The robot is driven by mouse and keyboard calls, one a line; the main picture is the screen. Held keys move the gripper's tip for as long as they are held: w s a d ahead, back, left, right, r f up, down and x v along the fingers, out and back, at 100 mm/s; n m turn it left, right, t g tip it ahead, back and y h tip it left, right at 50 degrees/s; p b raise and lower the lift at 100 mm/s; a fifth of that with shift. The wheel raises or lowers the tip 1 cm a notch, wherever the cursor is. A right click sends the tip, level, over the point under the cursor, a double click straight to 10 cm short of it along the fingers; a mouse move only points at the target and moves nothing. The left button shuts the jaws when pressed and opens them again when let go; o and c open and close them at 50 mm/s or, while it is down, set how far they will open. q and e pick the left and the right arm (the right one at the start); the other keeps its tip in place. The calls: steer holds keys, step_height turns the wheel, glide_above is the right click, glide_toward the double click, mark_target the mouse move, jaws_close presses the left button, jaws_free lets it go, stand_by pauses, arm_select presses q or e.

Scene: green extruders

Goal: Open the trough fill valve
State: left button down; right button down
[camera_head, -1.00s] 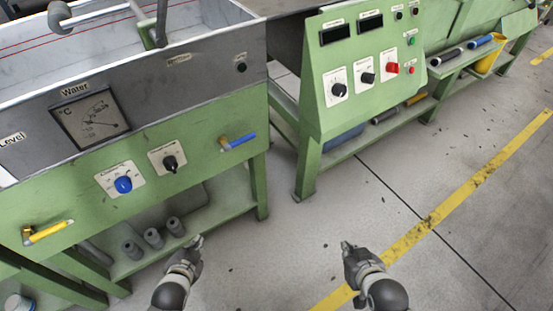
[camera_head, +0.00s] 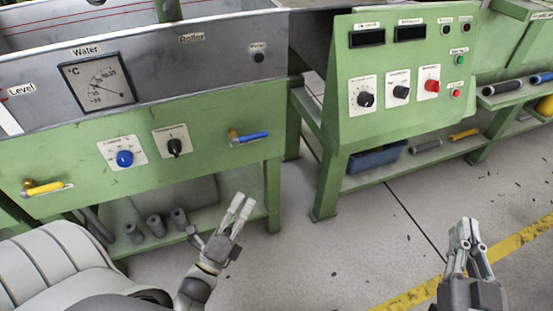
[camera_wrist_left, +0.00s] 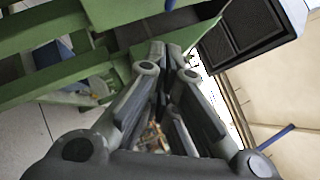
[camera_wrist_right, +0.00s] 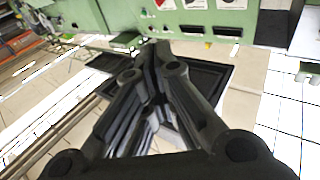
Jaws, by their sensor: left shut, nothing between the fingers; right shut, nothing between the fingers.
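The green and grey trough (camera_head: 200,75) stands at the left in the head view. Its green front carries a valve with a blue lever (camera_head: 249,138) at the right and one with a yellow lever (camera_head: 46,187) at the left. Both levers lie about level. I cannot read a label that says which one is the fill valve. My left gripper (camera_head: 241,205) is shut and empty, below the blue lever and apart from it. My right gripper (camera_head: 468,231) is shut and empty over the floor at the right. The wrist views show neither lever clearly.
A blue knob (camera_head: 124,158) and a black knob (camera_head: 174,146) sit between the levers. A water gauge (camera_head: 97,83) is above. A green control cabinet (camera_head: 400,75) stands to the right. Grey cylinders (camera_head: 156,226) stand on the trough's lower shelf. The floor before the cabinet is clear.

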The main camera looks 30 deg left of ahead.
mark_target(251, 137)
arm_select(q)
steer(key=shift+d+r+m, duration=0.1)
steer(key=shift+d+m, duration=0.1)
steer(key=shift+m, duration=0.1)
arm_select(e)
steer(key=shift+d+r, duration=0.1)
steer(key=shift+r, duration=0.2)
